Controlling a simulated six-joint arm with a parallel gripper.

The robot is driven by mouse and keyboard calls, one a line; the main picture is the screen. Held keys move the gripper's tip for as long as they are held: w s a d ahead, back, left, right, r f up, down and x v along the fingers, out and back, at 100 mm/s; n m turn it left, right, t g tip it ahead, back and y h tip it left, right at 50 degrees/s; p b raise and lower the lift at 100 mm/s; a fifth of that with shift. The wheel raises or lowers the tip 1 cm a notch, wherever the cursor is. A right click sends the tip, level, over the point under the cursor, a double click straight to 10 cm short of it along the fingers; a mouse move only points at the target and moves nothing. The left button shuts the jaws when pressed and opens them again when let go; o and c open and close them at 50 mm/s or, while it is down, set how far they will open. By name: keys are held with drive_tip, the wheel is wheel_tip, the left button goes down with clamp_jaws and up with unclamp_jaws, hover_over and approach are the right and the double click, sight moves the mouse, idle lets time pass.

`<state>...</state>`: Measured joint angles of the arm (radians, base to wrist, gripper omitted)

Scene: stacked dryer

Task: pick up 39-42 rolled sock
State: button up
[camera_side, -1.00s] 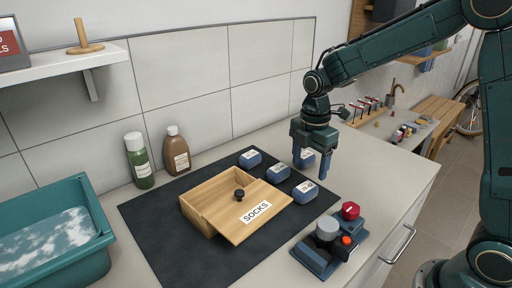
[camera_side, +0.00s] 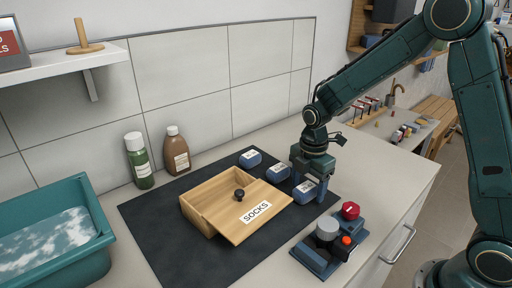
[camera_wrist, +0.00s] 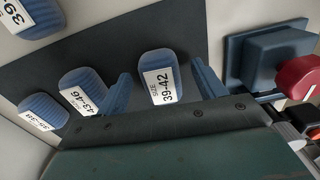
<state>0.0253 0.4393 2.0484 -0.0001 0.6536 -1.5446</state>
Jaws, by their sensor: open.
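The 39-42 rolled sock (camera_wrist: 158,68) is a blue ribbed roll with a white label. In the wrist view it lies between the two fingers of my gripper (camera_wrist: 163,80), with dark mat showing on both sides of it. In the side view this sock (camera_side: 303,194) is partly covered by my gripper (camera_side: 310,188), which is low over the mat's right edge. My gripper is open, its fingers on either side of the sock.
Rolled socks marked 43-46 (camera_wrist: 82,88) and 35-38 (camera_wrist: 42,112) lie to the left; another labelled 39- (camera_wrist: 40,14) sits off the mat. A wooden SOCKS box (camera_side: 205,213) and a device with a red knob (camera_side: 350,210) stand close by.

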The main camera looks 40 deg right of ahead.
drive_tip(key=shift+f, duration=0.55)
drive_tip(key=shift+c, duration=0.2)
drive_tip(key=c, duration=1)
